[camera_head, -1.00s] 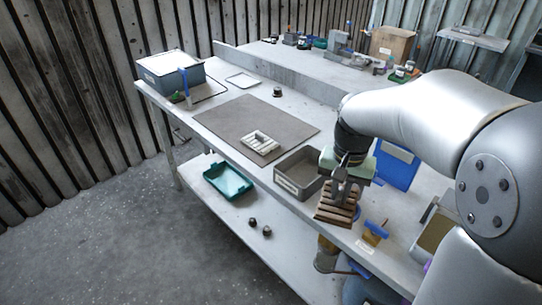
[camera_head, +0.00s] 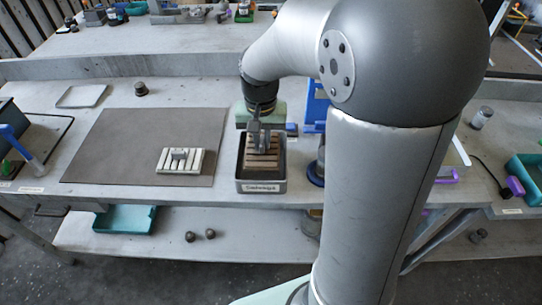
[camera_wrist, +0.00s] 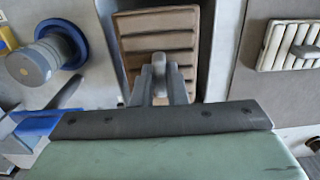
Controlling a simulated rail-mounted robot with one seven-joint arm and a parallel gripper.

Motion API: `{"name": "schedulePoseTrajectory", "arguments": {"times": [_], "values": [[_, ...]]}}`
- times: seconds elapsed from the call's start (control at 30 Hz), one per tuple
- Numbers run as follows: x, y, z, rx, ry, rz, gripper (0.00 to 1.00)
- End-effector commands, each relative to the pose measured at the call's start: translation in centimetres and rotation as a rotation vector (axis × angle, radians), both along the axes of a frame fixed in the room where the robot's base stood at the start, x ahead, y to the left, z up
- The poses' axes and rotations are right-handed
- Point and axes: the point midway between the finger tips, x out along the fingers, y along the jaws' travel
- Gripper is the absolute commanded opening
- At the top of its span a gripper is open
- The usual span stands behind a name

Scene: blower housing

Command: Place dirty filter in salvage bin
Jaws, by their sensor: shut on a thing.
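My gripper (camera_head: 264,138) is shut on the brown slatted filter (camera_head: 262,161), the dirty one. In the head view the filter shows within the outline of a grey open bin (camera_head: 262,187) with a label on its front. In the wrist view the filter (camera_wrist: 158,45) lies flat ahead of my gripper (camera_wrist: 160,75), between the bin's walls. I cannot tell if it touches the bin floor. A clean white slatted filter (camera_head: 180,160) lies on the mat to the left; it also shows in the wrist view (camera_wrist: 290,45).
A grey-brown mat (camera_head: 120,140) covers the bench left of the bin. A blue round-based object (camera_head: 316,172) stands close to the bin's right. A dark knob (camera_head: 141,89) and a pale tray (camera_head: 82,96) sit behind the mat. A teal tray (camera_head: 125,218) is on the lower shelf.

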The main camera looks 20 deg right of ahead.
Motion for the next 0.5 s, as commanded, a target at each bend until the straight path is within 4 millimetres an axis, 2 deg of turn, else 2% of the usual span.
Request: {"name": "schedulePoseTrajectory", "arguments": {"times": [0.1,0.5], "values": [[-0.1,0.0,-1.8,0.0,0.002,0.001,0.0],[0.0,0.0,-6.1,0.0,0.001,0.001,0.0]]}}
